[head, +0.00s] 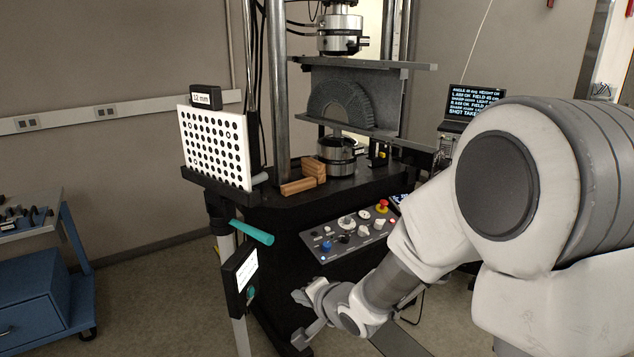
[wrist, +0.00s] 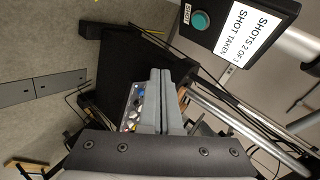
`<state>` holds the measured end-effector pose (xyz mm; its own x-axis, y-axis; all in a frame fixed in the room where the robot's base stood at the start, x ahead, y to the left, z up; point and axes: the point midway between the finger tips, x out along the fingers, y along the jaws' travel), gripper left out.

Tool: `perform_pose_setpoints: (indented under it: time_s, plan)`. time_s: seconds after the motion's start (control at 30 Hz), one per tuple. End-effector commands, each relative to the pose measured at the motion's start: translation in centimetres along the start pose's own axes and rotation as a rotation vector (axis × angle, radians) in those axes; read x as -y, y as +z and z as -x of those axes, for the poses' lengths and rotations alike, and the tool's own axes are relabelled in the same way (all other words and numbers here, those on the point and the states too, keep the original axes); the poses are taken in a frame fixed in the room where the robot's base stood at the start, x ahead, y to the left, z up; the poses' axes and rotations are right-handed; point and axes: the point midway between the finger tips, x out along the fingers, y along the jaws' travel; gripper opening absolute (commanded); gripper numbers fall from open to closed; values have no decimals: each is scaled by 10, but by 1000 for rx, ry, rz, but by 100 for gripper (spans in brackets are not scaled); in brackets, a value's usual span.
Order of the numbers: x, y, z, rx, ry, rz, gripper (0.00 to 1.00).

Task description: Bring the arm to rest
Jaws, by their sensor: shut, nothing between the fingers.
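My gripper (head: 304,334) hangs low in the head view, in front of the testing machine's base and below the control panel. Its two grey fingers (wrist: 161,78) lie side by side in the wrist view, shut with nothing between them. My arm reaches down to it from the right side of the head view. The shot box (head: 241,280) with a green button (wrist: 201,20) is close by, to the left of my gripper in the head view. Its label (wrist: 247,35) reads "SHOTS 2 OF 3 SHOT TAKEN".
A dotted calibration board (head: 215,148) stands on a post, with a teal handle (head: 251,232) below. The testing machine holds an arched lattice specimen (head: 341,101). The control panel (head: 348,235) has a red knob. A blue cart (head: 30,307) is at left; floor (head: 150,270) between is clear.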

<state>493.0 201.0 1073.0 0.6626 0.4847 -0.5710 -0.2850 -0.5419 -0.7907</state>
Motion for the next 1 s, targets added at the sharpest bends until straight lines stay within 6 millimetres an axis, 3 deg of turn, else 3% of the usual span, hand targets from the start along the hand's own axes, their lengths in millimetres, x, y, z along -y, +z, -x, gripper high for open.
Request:
perform_pose_setpoints:
  time_s: [0.2, 0.5, 0.77, 1.0]
  plan:
    - [-1, -48, 60, -142, 152, 210, 0]
    - [-16, -80, 157, -214, 388, 429, 0]
    - [-34, -71, 239, -158, 550, 565, 0]
    - [-53, -38, 303, -30, 624, 678, 0]
